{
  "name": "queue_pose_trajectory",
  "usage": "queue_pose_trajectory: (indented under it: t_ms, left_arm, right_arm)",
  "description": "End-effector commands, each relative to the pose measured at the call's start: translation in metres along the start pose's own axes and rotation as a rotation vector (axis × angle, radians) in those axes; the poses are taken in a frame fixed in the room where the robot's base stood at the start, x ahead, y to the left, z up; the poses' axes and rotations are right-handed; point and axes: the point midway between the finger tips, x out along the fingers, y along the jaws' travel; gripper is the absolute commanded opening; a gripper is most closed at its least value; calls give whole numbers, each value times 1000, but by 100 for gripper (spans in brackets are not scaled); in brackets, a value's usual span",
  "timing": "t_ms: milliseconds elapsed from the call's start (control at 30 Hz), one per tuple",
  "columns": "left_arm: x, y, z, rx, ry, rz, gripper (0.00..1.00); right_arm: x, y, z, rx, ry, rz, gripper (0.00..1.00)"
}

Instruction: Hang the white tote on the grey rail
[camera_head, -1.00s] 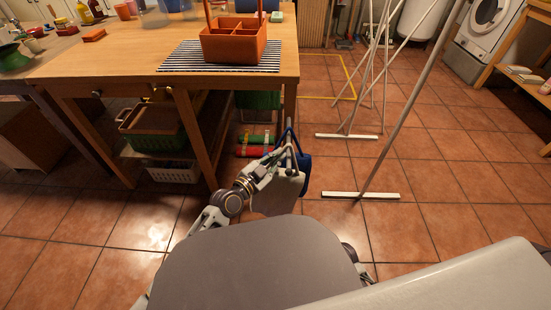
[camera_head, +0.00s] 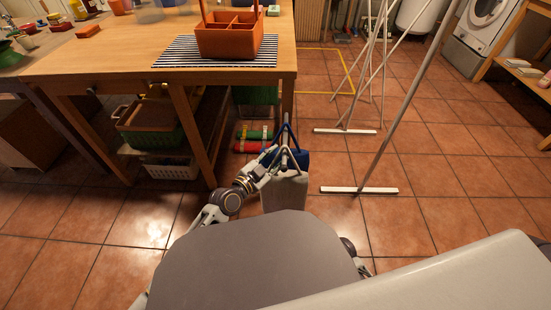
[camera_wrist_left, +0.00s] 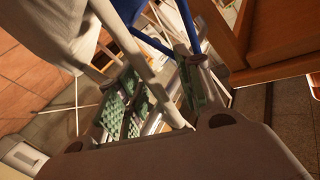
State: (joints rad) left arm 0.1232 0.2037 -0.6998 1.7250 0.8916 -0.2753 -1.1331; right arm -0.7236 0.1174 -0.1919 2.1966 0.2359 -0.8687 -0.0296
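The white tote (camera_head: 284,194) hangs upright at the tip of my left arm in the head view, its handles rising to a point. My left gripper (camera_head: 276,158) is at those handles. In the left wrist view the pale handle runs between the green-padded fingers (camera_wrist_left: 160,95), and the tote's cloth (camera_wrist_left: 45,30) fills the upper left. A blue bag (camera_head: 297,160) with blue handles is right behind the white tote; whether they touch is unclear. I cannot make out the grey rail for certain. My right gripper is hidden.
A wooden table (camera_head: 110,62) with an orange caddy (camera_head: 228,42) on a striped mat stands ahead left, baskets beneath it. Grey poles (camera_head: 408,100) on white feet (camera_head: 359,190) stand on the right. Tiled floor between is clear.

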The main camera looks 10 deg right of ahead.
Motion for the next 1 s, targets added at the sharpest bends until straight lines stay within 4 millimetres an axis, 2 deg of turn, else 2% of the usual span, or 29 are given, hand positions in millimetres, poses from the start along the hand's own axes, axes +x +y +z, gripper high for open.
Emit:
queue_pose_trajectory:
  t_ms: [267, 1000]
  left_arm:
    - [-11, -1, 0, 1, 0, -2, 36]
    - [-65, 1, 1, 2, -1, 1, 36]
  right_arm:
    - [0, 0, -1, 1, 3, 1, 36]
    - [0, 1, -2, 1, 3, 1, 36]
